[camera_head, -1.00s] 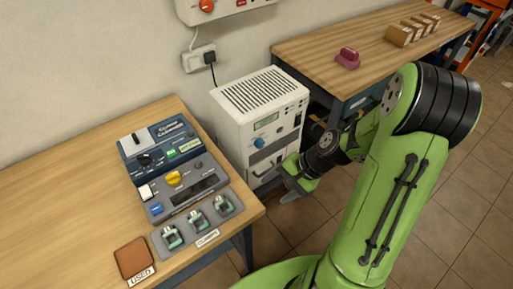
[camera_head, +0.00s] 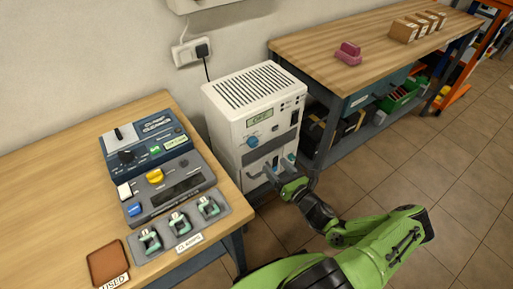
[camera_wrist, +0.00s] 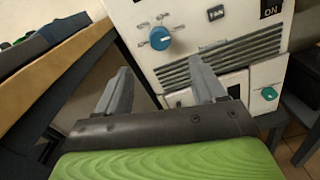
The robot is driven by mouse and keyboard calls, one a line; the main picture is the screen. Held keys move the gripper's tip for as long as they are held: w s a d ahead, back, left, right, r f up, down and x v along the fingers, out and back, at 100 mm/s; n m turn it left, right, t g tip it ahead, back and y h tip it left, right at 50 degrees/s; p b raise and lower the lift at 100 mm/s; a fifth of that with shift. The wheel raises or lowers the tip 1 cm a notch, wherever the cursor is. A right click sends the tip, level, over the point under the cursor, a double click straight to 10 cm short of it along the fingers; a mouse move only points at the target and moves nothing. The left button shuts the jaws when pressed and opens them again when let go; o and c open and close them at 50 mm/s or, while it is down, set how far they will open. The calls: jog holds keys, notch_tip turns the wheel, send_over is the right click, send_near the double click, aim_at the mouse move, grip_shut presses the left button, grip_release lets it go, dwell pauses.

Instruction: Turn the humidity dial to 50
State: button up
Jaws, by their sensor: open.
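The white cabinet (camera_head: 228,128) stands on the floor between the two tables. A blue dial (camera_head: 253,141) is on its front, below a small greenish display (camera_head: 260,117). In the wrist view the dial (camera_wrist: 160,38) has a pale pointer and marks around it; its numbers are too small to read. My gripper (camera_head: 262,172) is in front of the cabinet, lower than the dial in the head view. In the wrist view my gripper (camera_wrist: 160,80) is open and empty, its fingers below and either side of the dial, apart from it.
A teal knob (camera_wrist: 268,93) and vent slats (camera_wrist: 225,60) are on the cabinet front. The left table (camera_head: 50,190) holds a clamp charger (camera_head: 150,145), several clamps and a brown pad (camera_head: 108,262). The right table (camera_head: 310,62) stands close beside the cabinet.

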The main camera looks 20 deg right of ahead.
aim_at(255, 144)
jog(key=w, duration=0.4)
jog(key=w+a+b, duration=0.1)
jog(key=w, duration=0.2)
jog(key=w+a+b, duration=0.1)
jog(key=w, duration=0.3)
jog(key=shift+w+a, duration=0.15)
jog(key=shift+w, duration=0.15)
jog(key=c, duration=1.1)
jog(key=shift+o, duration=0.2)
